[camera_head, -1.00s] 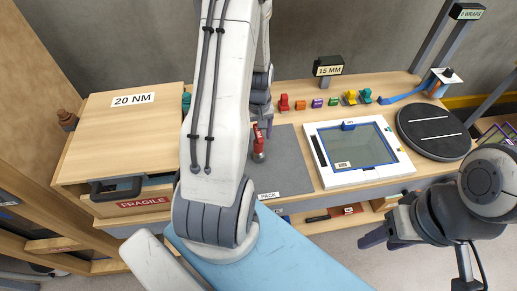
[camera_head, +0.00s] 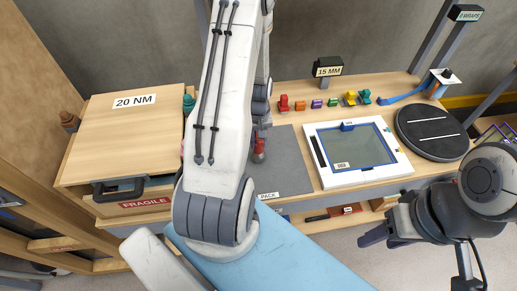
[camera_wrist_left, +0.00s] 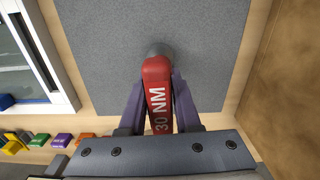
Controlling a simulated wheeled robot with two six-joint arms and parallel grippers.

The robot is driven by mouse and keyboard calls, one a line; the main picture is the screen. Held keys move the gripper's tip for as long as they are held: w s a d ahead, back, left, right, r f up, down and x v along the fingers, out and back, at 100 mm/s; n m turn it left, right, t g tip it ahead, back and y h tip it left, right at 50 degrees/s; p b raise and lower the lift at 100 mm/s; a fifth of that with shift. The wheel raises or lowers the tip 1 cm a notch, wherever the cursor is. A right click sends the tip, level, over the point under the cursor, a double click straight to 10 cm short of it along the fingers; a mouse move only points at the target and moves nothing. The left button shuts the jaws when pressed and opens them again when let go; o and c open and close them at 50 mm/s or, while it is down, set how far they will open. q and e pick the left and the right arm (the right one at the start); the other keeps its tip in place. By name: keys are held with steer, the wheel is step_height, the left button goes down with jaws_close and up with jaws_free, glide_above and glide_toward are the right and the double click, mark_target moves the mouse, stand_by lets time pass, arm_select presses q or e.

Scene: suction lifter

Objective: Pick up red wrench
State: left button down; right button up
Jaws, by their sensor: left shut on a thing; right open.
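The red wrench, marked "30 NM", shows in the left wrist view (camera_wrist_left: 157,88) with its grey round head over the grey mat (camera_wrist_left: 100,40). My left gripper (camera_wrist_left: 158,108) is shut on its red handle, one purple finger on each side. In the head view only a small part of the wrench (camera_head: 259,146) shows beside my left arm, over the mat (camera_head: 287,170). The arm hides most of the left gripper there. I cannot tell whether the wrench touches the mat. My right gripper (camera_head: 378,238) is open and empty, in front of the bench at the right.
A white framed panel (camera_head: 403,170) lies right of the mat, with a round black disc (camera_head: 460,132) beyond it. Several small coloured pieces stand along the back near the "15 MM" sign (camera_head: 328,70). A wooden "20 NM" box (camera_head: 110,135) stands at the left.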

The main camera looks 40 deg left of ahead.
arm_select(q)
steer(key=shift+r, duration=0.15)
steer(key=shift+r+b, duration=0.3)
steer(key=shift+r, duration=0.2)
step_height(320, 180, up, 3)
steer(key=shift+w+f+b, duration=0.1)
steer(key=shift+f+b, duration=0.1)
steer(key=shift+b, duration=0.25)
steer(key=s+d+r+b, duration=0.2)
steer(key=d+r, duration=0.5)
steer(key=d, duration=0.4)
steer(key=shift+d, duration=0.3)
stand_by(0.7)
